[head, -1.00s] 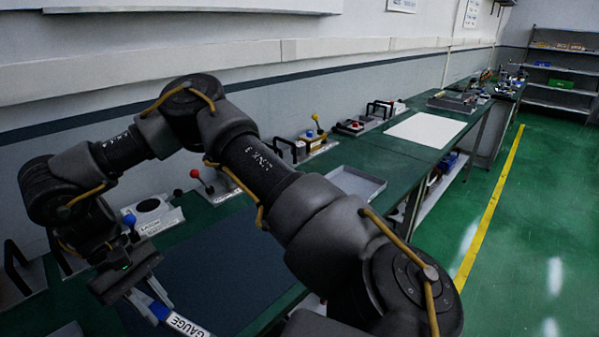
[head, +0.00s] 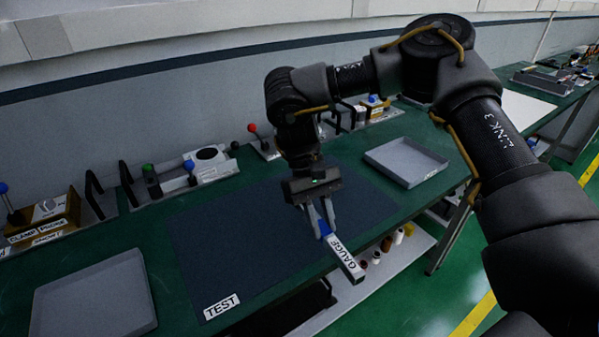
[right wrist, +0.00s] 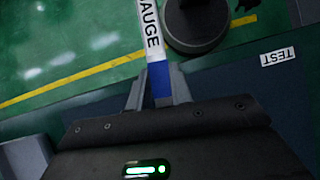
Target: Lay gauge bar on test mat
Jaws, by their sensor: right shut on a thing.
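The gauge bar (head: 343,258) is a white bar labelled GAUGE with a blue band. My right gripper (head: 322,226) is shut on it near the blue band. In the head view the bar appears over the right part of the dark blue test mat (head: 235,245), its labelled end reaching past the bench's front edge. The bar also shows in the right wrist view (right wrist: 150,30) between the fingers (right wrist: 160,88). I cannot tell its exact height above the mat. The mat's TEST label (head: 221,306) is at its front left corner. My left gripper is not in view.
A grey tray (head: 95,300) lies left of the mat, and another grey tray (head: 407,160) lies right of it. Fixtures with a blue-knobbed lever (head: 189,166) and a red-knobbed lever (head: 253,129) stand along the back. The mat's left and middle are clear.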

